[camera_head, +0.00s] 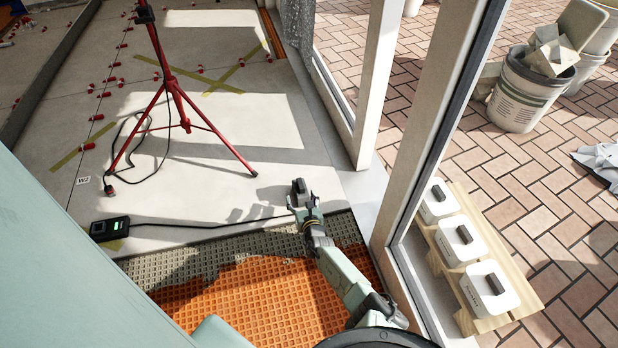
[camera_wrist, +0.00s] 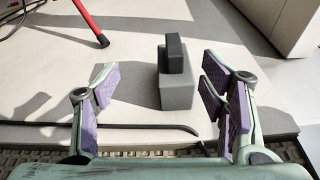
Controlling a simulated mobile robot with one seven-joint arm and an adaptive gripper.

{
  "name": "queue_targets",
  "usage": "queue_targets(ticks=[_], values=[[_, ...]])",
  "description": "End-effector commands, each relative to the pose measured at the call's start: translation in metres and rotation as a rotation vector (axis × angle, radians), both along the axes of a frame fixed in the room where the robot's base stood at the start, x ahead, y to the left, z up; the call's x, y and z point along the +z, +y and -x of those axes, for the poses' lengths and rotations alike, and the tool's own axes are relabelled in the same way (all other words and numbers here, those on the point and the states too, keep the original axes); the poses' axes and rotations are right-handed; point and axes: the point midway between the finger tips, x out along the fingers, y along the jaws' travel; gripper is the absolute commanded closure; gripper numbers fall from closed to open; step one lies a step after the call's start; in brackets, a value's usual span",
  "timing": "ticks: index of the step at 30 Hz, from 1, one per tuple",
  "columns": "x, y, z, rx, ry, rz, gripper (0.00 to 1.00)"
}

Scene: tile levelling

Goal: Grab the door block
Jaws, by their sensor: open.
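The door block appears as a grey block with a darker upright grip on top (camera_wrist: 176,92). It stands upright on the pale tile in the wrist view, ahead of my gripper (camera_wrist: 157,82). My gripper is open, its purple-padded fingers spread to the left and right of the block's line, the block nearer the right finger. I see no contact. In the head view, the dark top of the door block (camera_head: 299,186) shows just beyond my gripper (camera_head: 304,201); its lower part is mostly hidden by the fingers.
A red tripod (camera_head: 178,95) with a trailing cable stands on the tiles at left. A small device (camera_head: 109,229) lies left of my gripper. A door frame (camera_head: 375,75) rises close on the right. Outside, several white handled blocks (camera_head: 466,243) sit on a wooden pallet.

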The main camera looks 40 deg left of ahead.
Motion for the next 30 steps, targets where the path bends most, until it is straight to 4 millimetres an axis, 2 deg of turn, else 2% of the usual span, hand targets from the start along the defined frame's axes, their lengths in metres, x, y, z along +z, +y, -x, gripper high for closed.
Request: queue_targets(ticks=[1,5,12,23,30], values=[[-0.015,-0.010,0.000,0.007,-0.018,0.037,0.35],[-0.030,-0.016,-0.004,0.017,-0.042,0.078,0.35],[-0.042,0.008,-0.024,0.019,-0.043,0.077,0.35],[-0.046,0.027,-0.040,0.017,-0.040,0.075,0.35],[-0.057,0.049,-0.061,0.018,-0.042,0.076,0.35]])
